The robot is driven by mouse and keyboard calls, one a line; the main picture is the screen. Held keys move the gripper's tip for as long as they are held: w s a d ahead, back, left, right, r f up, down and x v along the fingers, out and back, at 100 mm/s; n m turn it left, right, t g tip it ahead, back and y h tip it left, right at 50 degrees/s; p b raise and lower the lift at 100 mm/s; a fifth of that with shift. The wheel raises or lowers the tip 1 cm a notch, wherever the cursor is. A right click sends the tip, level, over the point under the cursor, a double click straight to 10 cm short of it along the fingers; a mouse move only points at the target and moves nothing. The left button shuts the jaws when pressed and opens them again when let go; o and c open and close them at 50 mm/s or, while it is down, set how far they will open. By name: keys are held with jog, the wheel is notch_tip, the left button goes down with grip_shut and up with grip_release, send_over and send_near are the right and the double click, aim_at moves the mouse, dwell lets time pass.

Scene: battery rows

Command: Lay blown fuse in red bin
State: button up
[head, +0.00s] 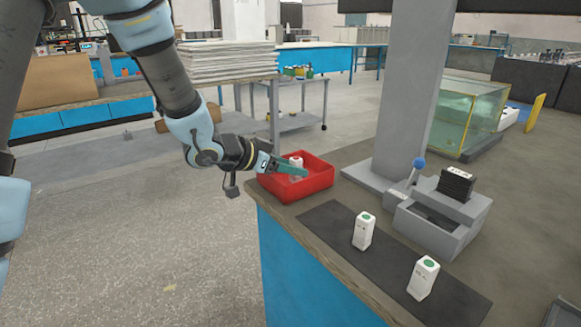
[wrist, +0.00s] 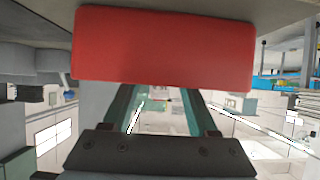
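The red bin (head: 316,183) sits at the near left corner of the workbench. A small white cylindrical piece (head: 296,160), perhaps the fuse, shows upright inside it, partly behind my gripper's near finger. My gripper (head: 287,167) reaches over the bin's left rim, its teal fingers angled down into the bin at the white piece. In the wrist view the bin's red wall (wrist: 163,48) fills the top and hides the fingertips. The fingers stand apart below it. I cannot tell whether they touch the white piece or are clear of it.
Two white blocks with green dots (head: 363,231) (head: 423,278) stand on a dark mat (head: 330,222) right of the bin. A grey fixture (head: 428,235) with a blue-knobbed lever (head: 418,163) and black block (head: 456,185) stands behind. A grey column (head: 410,90) rises beyond the bin.

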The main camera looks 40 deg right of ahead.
jog(key=shift+r, duration=0.15)
jog(key=s+p+v, duration=0.1)
jog(key=p+v, duration=0.1)
jog(key=v, duration=1)
jog(key=w+a+f+n+t+y, duration=0.3)
jog(key=w+a+n+t+y, duration=0.5)
jog(key=w+a, duration=0.95)
jog(key=s+a+f+n+g+y, duration=0.1)
jog(key=s+a+n+g+y, duration=0.1)
jog(key=s+a, duration=0.4)
jog(key=s+a+f+n+g+y, duration=0.2)
jog(key=s+a+n, duration=0.5)
jog(key=a, duration=0.7)
jog(key=shift+g, duration=0.9)
